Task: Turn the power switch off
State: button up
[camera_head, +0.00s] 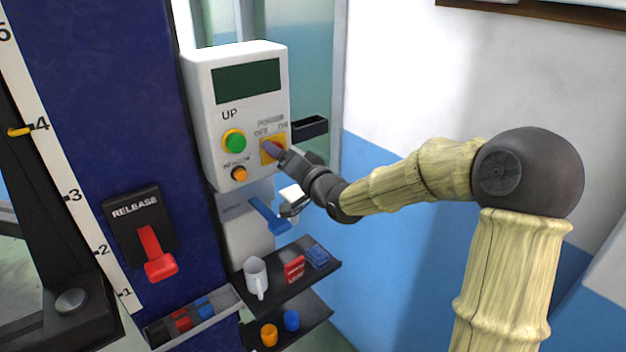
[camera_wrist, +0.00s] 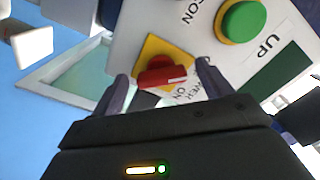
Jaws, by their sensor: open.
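The power switch is a red rotary knob (camera_wrist: 160,76) on a yellow square plate (camera_wrist: 151,47), set in the white control box (camera_head: 202,92). In the wrist view its white mark is on the side near the ON lettering. In the head view the yellow plate (camera_head: 266,158) is partly covered by my gripper (camera_head: 280,154), below the POWER OFF/ON label. My gripper (camera_wrist: 163,78) is open, with one finger on each side of the knob. I cannot tell whether the fingers touch it.
On the same box are a green UP button (camera_head: 235,142), an orange button (camera_head: 239,174) and a dark display (camera_head: 246,81). A red RELEASE lever (camera_head: 155,255) is at left.

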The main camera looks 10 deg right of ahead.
jog(key=v, duration=1.6)
jog(key=shift+p, duration=0.3)
jog(key=shift+s+a+f, duration=0.1)
jog(key=shift+f, duration=0.1)
jog(key=s+d+f+n+g+h, duration=0.1)
jog(key=d+f+g+h, duration=0.25)
jog(key=f, duration=0.25)
jog(key=s+d+f+g+h, duration=0.2)
jog(key=d+f+h, duration=0.1)
jog(key=f+h, duration=0.3)
jog(key=s+f+n+g, duration=0.2)
jog(key=s+f+g, duration=0.4)
jog(key=s, duration=0.6)
jog(key=shift+f+g, duration=0.4)
jog(key=shift+g, duration=0.05)
